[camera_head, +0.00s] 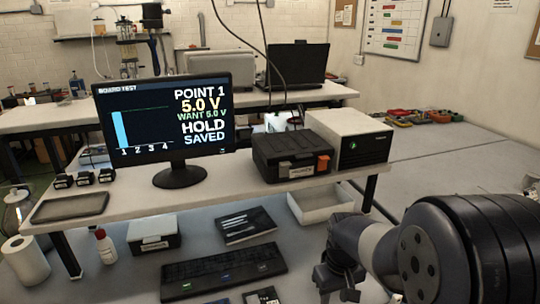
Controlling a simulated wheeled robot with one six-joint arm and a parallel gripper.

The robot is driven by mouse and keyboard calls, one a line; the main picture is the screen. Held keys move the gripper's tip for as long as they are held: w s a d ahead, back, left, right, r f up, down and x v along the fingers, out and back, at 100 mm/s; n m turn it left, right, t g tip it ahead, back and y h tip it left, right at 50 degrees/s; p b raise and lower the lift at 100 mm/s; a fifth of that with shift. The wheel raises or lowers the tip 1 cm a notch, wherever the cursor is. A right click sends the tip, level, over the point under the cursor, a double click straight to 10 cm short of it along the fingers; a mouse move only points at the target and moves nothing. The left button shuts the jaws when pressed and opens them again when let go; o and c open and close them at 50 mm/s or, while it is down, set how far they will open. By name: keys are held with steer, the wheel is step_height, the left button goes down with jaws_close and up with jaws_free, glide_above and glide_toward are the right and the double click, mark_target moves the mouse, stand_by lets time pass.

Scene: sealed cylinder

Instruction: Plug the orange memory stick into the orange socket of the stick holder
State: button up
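A black box (284,147) with ridges on top and a white label on its front stands on the raised shelf, right of the monitor. It may be the stick holder. No other orange stick is clear in view. My gripper (338,282) is low in the picture, below and in front of the shelf, apart from the black box. Its fingers are dark and small, so whether they are open or hold anything is unclear.
A white device (346,137) with a green light stands right of the black box. The monitor (165,117) stands to its left. Below are a white tray (322,203), a black flat case (245,226) and a keyboard (222,272). A dark tray (70,207) lies at the shelf's left.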

steer(key=shift+s, duration=0.15)
steer(key=shift+o, duration=1)
step_height(320, 180, down, 9)
steer(key=b, duration=0.7)
jaws_close()
stand_by(0.6)
steer(key=shift+r, duration=0.1)
steer(key=shift+r+p, duration=2.5)
steer(key=shift+r, duration=0.45)
